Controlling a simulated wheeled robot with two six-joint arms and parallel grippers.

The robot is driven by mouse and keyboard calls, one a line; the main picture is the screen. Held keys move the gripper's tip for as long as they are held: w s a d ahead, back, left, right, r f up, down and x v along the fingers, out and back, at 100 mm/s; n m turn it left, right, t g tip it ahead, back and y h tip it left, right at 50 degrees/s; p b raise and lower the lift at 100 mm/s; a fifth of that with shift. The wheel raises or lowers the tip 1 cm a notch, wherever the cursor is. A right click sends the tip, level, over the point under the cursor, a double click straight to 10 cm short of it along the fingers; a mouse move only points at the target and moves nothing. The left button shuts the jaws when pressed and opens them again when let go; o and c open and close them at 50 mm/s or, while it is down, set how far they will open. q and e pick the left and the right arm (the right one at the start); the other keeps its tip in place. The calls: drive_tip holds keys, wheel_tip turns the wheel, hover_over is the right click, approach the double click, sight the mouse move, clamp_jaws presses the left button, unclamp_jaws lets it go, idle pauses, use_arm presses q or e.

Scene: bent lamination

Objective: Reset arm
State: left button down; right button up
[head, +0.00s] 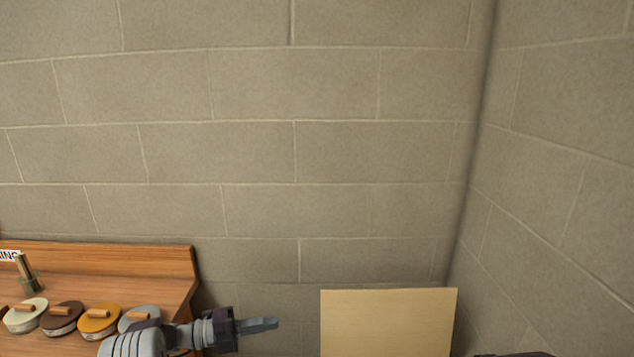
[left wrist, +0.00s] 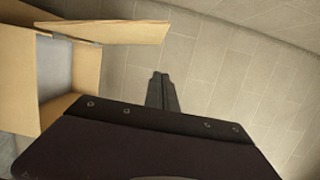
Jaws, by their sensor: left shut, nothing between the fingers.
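My left gripper (head: 262,325) reaches in from the lower left of the head view and points right. Its fingers are shut with nothing between them. It is in the air, right of the wooden bench and left of a tan panel. In the left wrist view the closed fingertips (left wrist: 158,78) stick out past the dark gripper body, with block wall behind them. My right gripper is not in view; only a dark piece shows at the bottom right edge of the head view.
A wooden bench (head: 120,258) at the lower left holds several round lidded tins (head: 99,321) and a brass-coloured cylinder (head: 24,268). The tan panel (head: 388,322) stands at bottom centre-right. Block walls (head: 290,150) meet at right.

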use_arm(q)
drive_tip(key=s+d+r+m+g, duration=0.4)
drive_tip(key=d+r, duration=0.5)
drive_tip(key=r, duration=0.1)
drive_tip(key=s+d+f+m+g+y, duration=0.2)
drive_tip(key=s+m+y, duration=0.4)
drive_tip(key=s, duration=0.5)
drive_tip(key=s+a+f+m+y, duration=0.95)
drive_tip(key=s+m, duration=0.35)
drive_tip(key=m, duration=0.3)
drive_tip(key=w+a+f+m+t+y, duration=0.1)
drive_tip(key=a+f+m, duration=0.3)
drive_tip(key=m, duration=0.8)
drive_tip(key=shift+w+a+t+y, duration=0.15)
drive_tip(key=shift+a+t+y, duration=0.2)
drive_tip(key=shift+a+t, duration=0.65)
